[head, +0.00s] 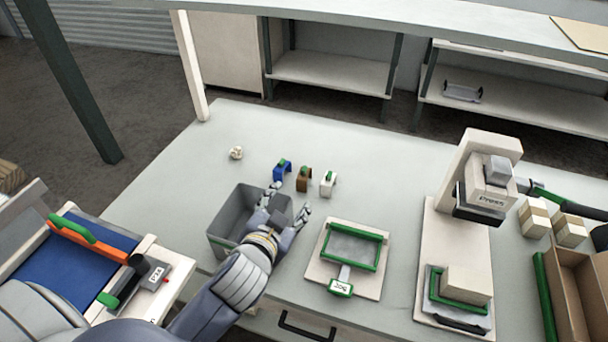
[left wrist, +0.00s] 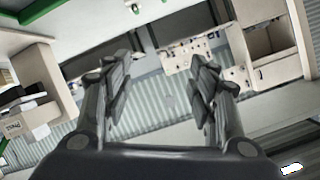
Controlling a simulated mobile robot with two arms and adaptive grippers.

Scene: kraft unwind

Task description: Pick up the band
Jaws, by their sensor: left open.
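My left gripper (head: 289,200) is open and empty above the right side of a grey bin (head: 221,243). In the left wrist view its two fingers (left wrist: 162,85) are spread with nothing between them. Three small arch-shaped pieces with green tops stand beyond it: blue (head: 282,170), brown (head: 304,180) and white (head: 328,184). A small cream, lumpy item (head: 236,153) lies farther back to the left. I cannot tell which of these is the band.
A board with a green frame (head: 349,246) lies right of the bin. A press (head: 490,170) stands farther right, with small boxes (head: 533,218) and an open carton (head: 578,300) beyond. A blue-topped station (head: 62,265) is at left.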

